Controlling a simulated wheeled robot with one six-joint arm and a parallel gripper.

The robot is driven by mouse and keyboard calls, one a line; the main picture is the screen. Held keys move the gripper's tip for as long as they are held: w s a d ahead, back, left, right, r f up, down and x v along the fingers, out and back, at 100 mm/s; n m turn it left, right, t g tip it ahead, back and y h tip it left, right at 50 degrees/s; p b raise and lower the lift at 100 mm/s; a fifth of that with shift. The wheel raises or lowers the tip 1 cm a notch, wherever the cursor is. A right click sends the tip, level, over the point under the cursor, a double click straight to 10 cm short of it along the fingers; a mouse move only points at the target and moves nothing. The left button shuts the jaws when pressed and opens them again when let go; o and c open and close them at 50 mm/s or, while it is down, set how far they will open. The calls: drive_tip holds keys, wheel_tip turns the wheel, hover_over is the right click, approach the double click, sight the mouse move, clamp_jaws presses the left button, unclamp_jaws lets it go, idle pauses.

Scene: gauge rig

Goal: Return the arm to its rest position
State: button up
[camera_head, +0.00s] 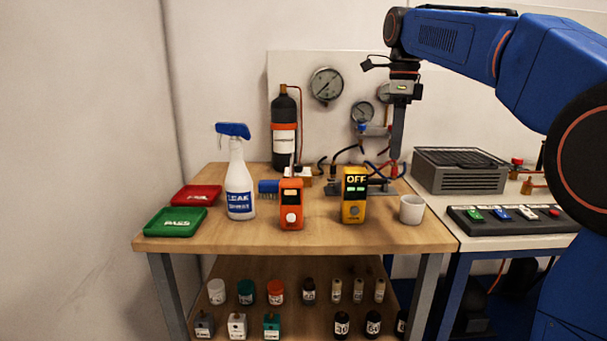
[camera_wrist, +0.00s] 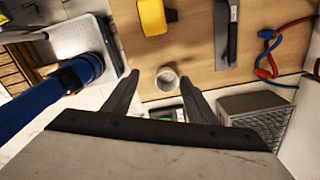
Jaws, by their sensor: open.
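My gripper (camera_head: 398,130) hangs from my blue arm above the right part of the wooden table, pointing down. In the wrist view my gripper (camera_wrist: 158,95) shows its two dark fingers spread apart with nothing between them. A small white cup (camera_head: 411,209) stands upright on the table below and in front of it. The cup (camera_wrist: 167,79) also shows beyond the fingertips in the wrist view, apart from them. The arm is bent and reaches in from the right in the head view.
The wooden table (camera_head: 270,238) bears a spray bottle (camera_head: 240,195), an orange device (camera_head: 291,205), a yellow device (camera_head: 354,197), a green tray (camera_head: 176,222) and a red tray (camera_head: 196,195). Gauges (camera_head: 326,85) are on the back panel. A grey ridged box (camera_head: 459,178) and switch panel (camera_head: 510,219) stand right.

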drive_tip(key=s+d+f+n+t, duration=0.2)
drive_tip(key=s+d+f+n, duration=0.1)
drive_tip(key=s+f+n, duration=0.8)
drive_tip(key=s+d+f+n+t, duration=0.2)
drive_tip(key=s+f+n, duration=0.9)
drive_tip(key=s+f, duration=0.8)
drive_tip(key=s+d, duration=0.1)
drive_tip(key=s, duration=0.1)
drive_tip(key=shift+s+d+t, duration=0.3)
drive_tip(key=shift+s+t, duration=0.05)
drive_tip(key=shift+t, duration=0.05)
